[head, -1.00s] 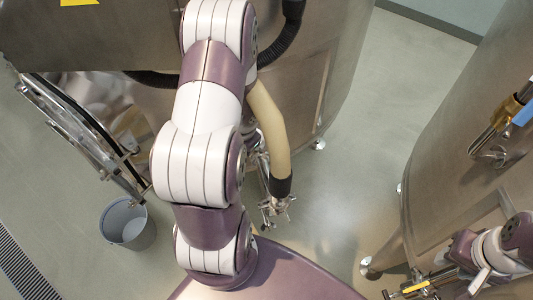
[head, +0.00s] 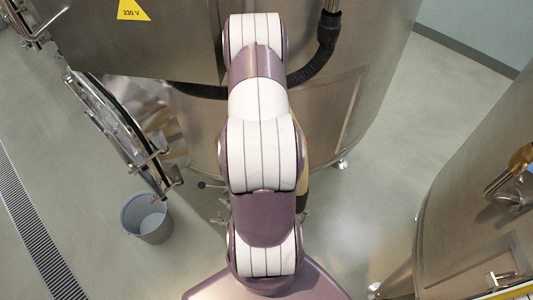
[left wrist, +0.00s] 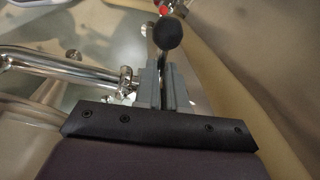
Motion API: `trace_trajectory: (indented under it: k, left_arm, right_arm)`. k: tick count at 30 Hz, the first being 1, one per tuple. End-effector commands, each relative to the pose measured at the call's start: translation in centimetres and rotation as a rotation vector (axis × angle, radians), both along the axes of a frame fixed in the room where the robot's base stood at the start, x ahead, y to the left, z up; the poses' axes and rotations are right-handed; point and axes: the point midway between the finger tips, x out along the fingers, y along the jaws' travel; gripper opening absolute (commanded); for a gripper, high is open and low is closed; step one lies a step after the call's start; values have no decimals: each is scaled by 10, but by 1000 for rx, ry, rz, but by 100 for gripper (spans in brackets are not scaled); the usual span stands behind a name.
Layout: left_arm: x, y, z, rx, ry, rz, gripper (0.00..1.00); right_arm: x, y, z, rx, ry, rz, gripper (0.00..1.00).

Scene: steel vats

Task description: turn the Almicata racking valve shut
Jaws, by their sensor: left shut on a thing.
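In the left wrist view, my left gripper (left wrist: 162,88) is shut on the thin metal handle of a valve. The handle ends in a round black knob (left wrist: 169,33) beyond the fingertips. Polished pipework (left wrist: 60,62) runs in from the left, with a clamp beside the fingers. In the head view my left arm covers the gripper and most of the valve. A small dark knob on a thin rod (head: 202,184) shows just left of the arm; I cannot tell if it is the same handle. No name label is readable. My right gripper is out of view.
A steel vat (head: 375,75) stands behind my arm, with a black hose (head: 326,45) and an open hatch door (head: 110,125). A grey bucket (head: 146,217) stands on the floor at left. Another vat (head: 480,185) is at right. A beige hose (left wrist: 225,95) passes close right of the gripper.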

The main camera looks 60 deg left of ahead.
Motion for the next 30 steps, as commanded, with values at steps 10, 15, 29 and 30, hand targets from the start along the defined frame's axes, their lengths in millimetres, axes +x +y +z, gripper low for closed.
trace_trajectory:
  k: [10,15,29,30]
  left_arm:
    - [1,4,2,7,-8,-2,0]
    - [0,3,1,5,-7,-1,36]
    - [-2,-3,31,3,-2,0,36]
    - [-2,-5,42,3,-3,1,36]
  right_arm:
    - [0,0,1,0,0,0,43]
    - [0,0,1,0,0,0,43]
    - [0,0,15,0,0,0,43]
    - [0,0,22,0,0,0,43]
